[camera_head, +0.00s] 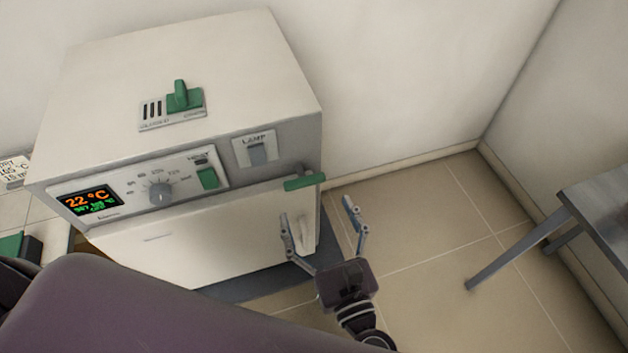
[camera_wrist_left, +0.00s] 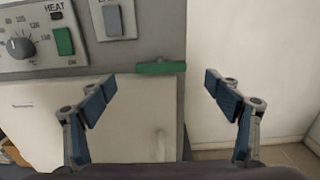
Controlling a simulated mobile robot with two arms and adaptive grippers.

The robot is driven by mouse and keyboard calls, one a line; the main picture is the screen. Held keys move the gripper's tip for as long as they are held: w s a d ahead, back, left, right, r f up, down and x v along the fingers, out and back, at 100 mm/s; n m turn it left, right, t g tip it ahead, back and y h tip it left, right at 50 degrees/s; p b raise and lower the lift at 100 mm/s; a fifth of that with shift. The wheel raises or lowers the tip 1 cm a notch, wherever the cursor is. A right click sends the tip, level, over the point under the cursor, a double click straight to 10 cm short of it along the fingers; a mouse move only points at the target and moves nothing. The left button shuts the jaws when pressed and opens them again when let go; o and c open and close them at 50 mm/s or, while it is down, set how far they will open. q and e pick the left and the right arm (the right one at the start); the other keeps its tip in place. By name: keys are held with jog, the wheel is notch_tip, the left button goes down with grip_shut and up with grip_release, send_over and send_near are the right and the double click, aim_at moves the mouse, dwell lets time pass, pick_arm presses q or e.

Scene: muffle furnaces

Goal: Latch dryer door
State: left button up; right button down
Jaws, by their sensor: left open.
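The dryer (camera_head: 200,70) is a pale box with a grey control front at the left. Its white door (camera_head: 190,245) is below the panel and looks flush or nearly so; I cannot tell if a gap remains. A green latch handle (camera_head: 305,182) lies about level at the panel's right edge, above the door. It also shows in the left wrist view (camera_wrist_left: 160,68), centred beyond the fingers. My left gripper (camera_head: 316,208) is open and empty, in front of the door's right edge, apart from the latch. It also shows in the wrist view (camera_wrist_left: 160,84). My right gripper is not in view.
The panel has a lit display (camera_head: 88,200), a knob (camera_head: 160,194), a green heat switch (camera_head: 208,178) and a lamp switch (camera_head: 257,153). A green vent slider (camera_head: 182,97) is on top. A metal table (camera_head: 600,205) stands at right; the floor between is clear.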

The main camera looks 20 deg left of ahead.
aim_at(306, 185)
pick_arm(q)
jog(key=p+x, duration=0.1)
jog(key=x, duration=0.4)
jog(key=shift+w+p, duration=0.1)
jog(key=shift+p, duration=0.2)
jog(key=shift+w+a, duration=0.15)
jog(key=shift+w, duration=0.1)
jog(key=shift+a, duration=0.1)
jog(key=c, duration=1.1)
jog(key=shift+c, duration=0.3)
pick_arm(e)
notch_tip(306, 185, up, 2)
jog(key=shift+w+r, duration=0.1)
